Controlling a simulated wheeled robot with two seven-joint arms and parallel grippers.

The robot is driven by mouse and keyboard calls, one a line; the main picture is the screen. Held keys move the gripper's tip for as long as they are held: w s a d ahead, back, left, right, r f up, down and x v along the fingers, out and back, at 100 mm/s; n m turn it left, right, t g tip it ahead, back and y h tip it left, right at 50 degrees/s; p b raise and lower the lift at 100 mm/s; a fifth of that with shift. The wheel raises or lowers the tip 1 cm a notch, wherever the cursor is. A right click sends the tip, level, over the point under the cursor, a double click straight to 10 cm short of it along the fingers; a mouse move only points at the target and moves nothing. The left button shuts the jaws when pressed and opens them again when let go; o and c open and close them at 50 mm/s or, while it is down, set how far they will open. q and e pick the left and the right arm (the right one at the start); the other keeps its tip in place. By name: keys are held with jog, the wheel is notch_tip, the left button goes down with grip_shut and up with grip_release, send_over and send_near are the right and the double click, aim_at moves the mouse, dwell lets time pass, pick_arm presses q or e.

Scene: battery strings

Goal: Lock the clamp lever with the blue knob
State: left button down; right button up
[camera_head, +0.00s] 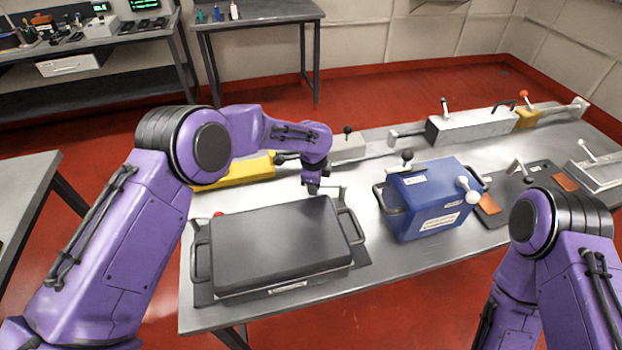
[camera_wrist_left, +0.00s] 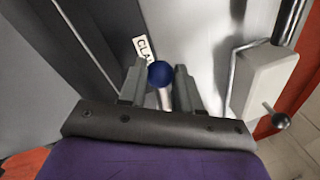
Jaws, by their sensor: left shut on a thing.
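My left gripper (camera_head: 313,187) reaches down just behind the dark lidded case (camera_head: 270,240) on the metal table. In the left wrist view the blue knob (camera_wrist_left: 159,73) on a pale lever shaft (camera_wrist_left: 165,98) sits between the fingertips of my left gripper (camera_wrist_left: 159,85), which is shut on it. A white label (camera_wrist_left: 143,49) with the partly hidden letters "CLA" lies just beyond the knob. The blue knob is hidden in the head view, and the lever's base is not clear in either view. My right gripper is out of view.
A blue box (camera_head: 430,200) with a handle stands right of the dark case. A yellow block (camera_head: 235,172) and a white block (camera_head: 348,148) with a black knob stand behind. A long white block (camera_head: 470,124) lies at the back right. Bare table separates case and blue box.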

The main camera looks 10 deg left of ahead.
pick_arm(q)
jog(key=shift+s+d, duration=0.1)
jog(key=shift+d, duration=0.05)
jog(key=c, duration=0.8)
grip_release()
jog(key=shift+r, duration=0.2)
jog(key=r, duration=0.3)
jog(key=s+r+b, duration=0.1)
jog(key=r, duration=0.2)
jog(key=s+r+b, duration=0.1)
jog(key=r, duration=0.3)
